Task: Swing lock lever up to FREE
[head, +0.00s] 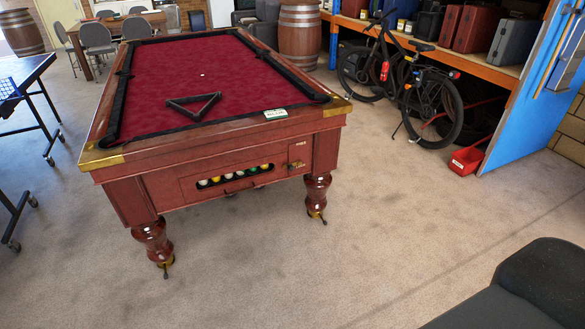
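The pool table (225,180) has a red cloth and a brown wooden body, and its near end faces me. The lock lever (295,165) is a small brass-coloured part on a plate at the right of that end panel. Small lettering sits above and below it, the upper one seeming to read FREE (300,143). The lever appears to be near the lower marking, but it is too small to tell its exact angle. A ball window (235,176) with several balls is to its left. Neither of my grippers is in view.
A black triangle (193,106) and a small sign (275,114) lie on the table. The carpet (300,270) in front is clear. A dark padded-looking shape (545,285) fills the bottom right.

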